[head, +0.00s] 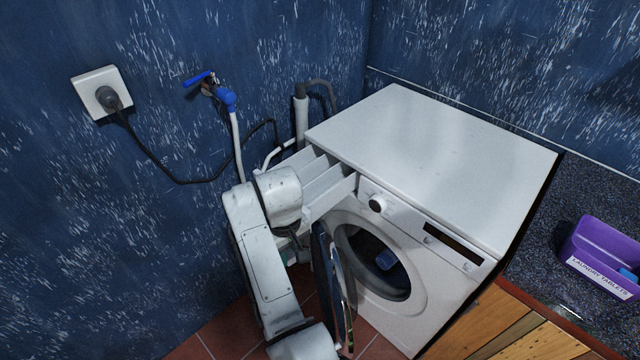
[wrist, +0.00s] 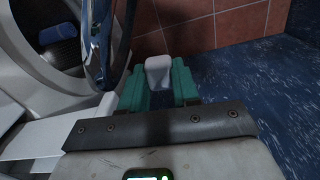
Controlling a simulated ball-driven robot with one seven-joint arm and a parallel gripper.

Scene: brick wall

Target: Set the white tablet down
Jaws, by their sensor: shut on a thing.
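The white tablet (wrist: 158,70) is held between the teal fingers of my gripper (wrist: 159,82) in the wrist view. My gripper is shut on it, and its rounded top sticks up past the fingers. In the head view my arm covers most of the gripper and the tablet cannot be made out. The gripper is low in front of the washing machine (head: 430,160), left of its open round door (head: 335,290). The machine's detergent drawer (head: 325,185) is pulled out above. A blue item (head: 386,260) lies inside the drum and also shows in the wrist view (wrist: 58,28).
A purple box (head: 600,250) labelled "LAUNDRY TABLETS" stands on the dark counter (head: 600,180) at the right. A wooden cabinet front (head: 520,330) is below it. A socket (head: 100,92), cable and blue tap (head: 222,95) are on the left wall. Red floor tiles (head: 225,330) show below.

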